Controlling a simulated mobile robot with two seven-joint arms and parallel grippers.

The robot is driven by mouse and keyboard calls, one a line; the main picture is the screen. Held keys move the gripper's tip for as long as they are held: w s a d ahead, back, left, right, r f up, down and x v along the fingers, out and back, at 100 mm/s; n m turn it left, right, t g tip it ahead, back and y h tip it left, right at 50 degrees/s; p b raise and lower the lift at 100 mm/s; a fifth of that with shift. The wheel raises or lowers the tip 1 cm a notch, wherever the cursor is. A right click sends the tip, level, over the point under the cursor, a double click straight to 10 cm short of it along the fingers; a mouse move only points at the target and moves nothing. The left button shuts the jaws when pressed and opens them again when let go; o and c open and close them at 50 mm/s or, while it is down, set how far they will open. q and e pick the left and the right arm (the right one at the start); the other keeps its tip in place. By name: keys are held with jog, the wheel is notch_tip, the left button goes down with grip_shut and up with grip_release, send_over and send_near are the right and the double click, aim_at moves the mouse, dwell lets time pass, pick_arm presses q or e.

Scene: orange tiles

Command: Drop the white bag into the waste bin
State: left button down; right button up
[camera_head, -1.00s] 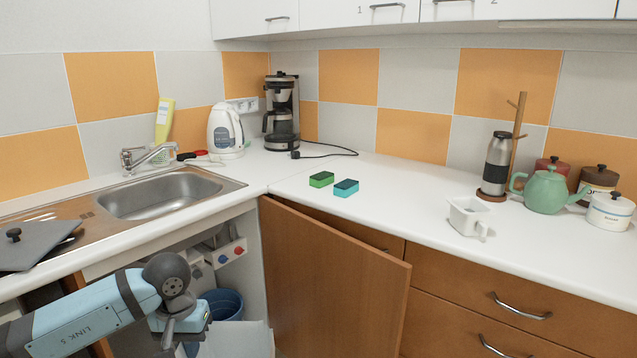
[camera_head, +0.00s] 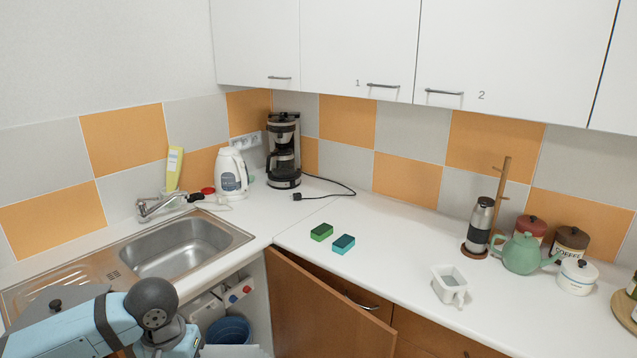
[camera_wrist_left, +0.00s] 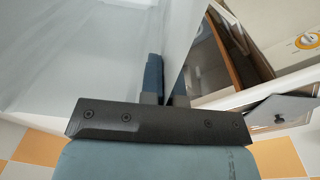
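The white bag (camera_wrist_left: 75,50) fills the left of the left wrist view as a pale, smooth sheet; a small piece of it (camera_head: 236,351) shows at the bottom edge of the head view. My left gripper (camera_wrist_left: 165,88) has its blue fingers close together with the sheet at them, so it appears shut on the bag. The fingertips are partly hidden by the bag. The blue waste bin (camera_head: 229,329) stands in the open cabinet under the sink, just beyond my left gripper; its lower part is hidden. My right gripper is in neither view.
An open brown cabinet door (camera_head: 318,318) stands to the right of the bin. The sink (camera_head: 175,252) and counter are above it. Two sponges (camera_head: 343,244), a kettle (camera_head: 232,173) and a white pitcher (camera_head: 449,285) stand on the counter.

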pick_arm(q)
jog(key=r+p, duration=0.1)
jog(key=r, duration=0.1)
jog(key=s+r+p, duration=0.1)
jog(key=r+p, duration=0.1)
jog(key=shift+s+r, duration=0.1)
jog(key=shift+r, duration=0.05)
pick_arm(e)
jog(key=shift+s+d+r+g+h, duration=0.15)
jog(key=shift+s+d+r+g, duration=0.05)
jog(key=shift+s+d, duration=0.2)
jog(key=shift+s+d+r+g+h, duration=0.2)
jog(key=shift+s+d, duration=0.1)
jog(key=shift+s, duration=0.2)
pick_arm(q)
jog(key=shift+r, duration=0.1)
